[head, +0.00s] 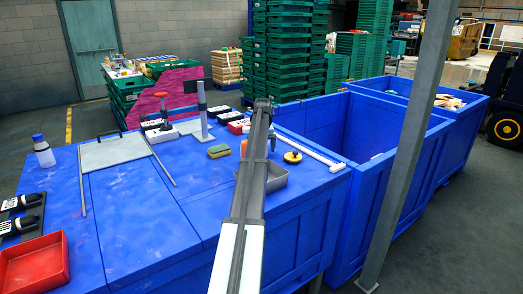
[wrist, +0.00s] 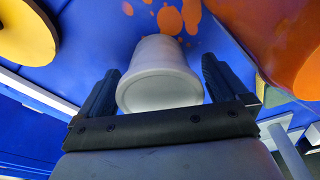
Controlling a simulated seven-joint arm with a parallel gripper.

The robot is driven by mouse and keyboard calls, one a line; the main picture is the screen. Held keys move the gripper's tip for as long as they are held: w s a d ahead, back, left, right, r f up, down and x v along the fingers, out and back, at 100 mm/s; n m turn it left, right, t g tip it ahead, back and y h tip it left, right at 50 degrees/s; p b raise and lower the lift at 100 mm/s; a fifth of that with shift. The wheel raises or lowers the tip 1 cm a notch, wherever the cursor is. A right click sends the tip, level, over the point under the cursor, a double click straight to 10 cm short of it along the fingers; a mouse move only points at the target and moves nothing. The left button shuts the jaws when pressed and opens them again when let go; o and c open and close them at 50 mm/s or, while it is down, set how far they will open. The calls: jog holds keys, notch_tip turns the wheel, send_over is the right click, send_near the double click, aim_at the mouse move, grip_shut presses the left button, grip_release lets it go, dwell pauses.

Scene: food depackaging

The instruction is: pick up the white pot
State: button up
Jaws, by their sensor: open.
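The white pot (wrist: 160,55) shows in the wrist view, between the two dark fingers of my gripper (wrist: 160,72). Its round end faces the camera, and a gap shows on each side between its wall and the fingers. My gripper is open. In the head view my arm reaches over the blue table (head: 150,215) to its far right part. The pot cannot be made out there, as my arm covers that spot.
A yellow disc with a dark knob (head: 292,157) and an orange object (head: 243,148) stand close on either side. A grey tray (head: 277,180) lies partly under my arm. A sponge (head: 219,151) is left. Deep blue bins (head: 405,150) stand right.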

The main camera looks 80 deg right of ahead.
jog(key=c, duration=1)
jog(key=shift+r, duration=0.1)
jog(key=shift+c, duration=0.2)
